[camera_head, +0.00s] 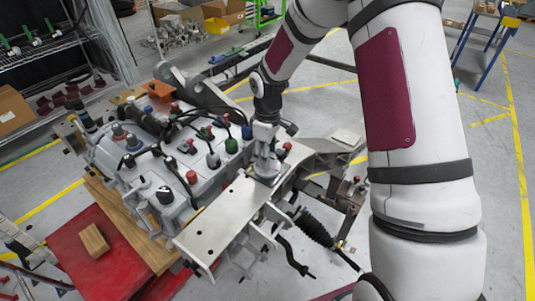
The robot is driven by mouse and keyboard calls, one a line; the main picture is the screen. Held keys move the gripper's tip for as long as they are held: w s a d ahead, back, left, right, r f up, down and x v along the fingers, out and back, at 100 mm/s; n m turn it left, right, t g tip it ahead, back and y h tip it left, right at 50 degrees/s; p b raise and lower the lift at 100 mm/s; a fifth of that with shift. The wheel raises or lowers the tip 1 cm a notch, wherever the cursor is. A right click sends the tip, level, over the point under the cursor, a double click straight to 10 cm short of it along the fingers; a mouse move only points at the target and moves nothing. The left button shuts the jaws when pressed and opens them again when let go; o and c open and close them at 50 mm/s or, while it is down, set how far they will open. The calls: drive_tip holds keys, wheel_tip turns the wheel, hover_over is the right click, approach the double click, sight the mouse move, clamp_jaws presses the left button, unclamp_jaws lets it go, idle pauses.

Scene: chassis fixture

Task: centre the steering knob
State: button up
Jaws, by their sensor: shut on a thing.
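The chassis fixture (215,222) has a pale flat metal plate along its front right side. My gripper (265,160) points down at the far end of this plate, beside the grey housing. It is shut on what looks like the steering knob, a small greyish round part (266,170) at the plate's surface. The fingers hide most of the knob, so I cannot tell which way it is turned.
A grey housing (170,165) with several coloured caps and black hoses stands left of my gripper. A wooden block (93,241) lies on a red surface (75,262) at the lower left. A black ribbed rod (313,228) juts out at the lower right. Shelves (40,50) stand at the upper left.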

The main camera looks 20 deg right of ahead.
drive_tip(key=o, duration=1.1)
drive_tip(key=shift+o, duration=0.2)
drive_tip(key=shift+r, duration=0.1)
wheel_tip(320, 180, up, 12)
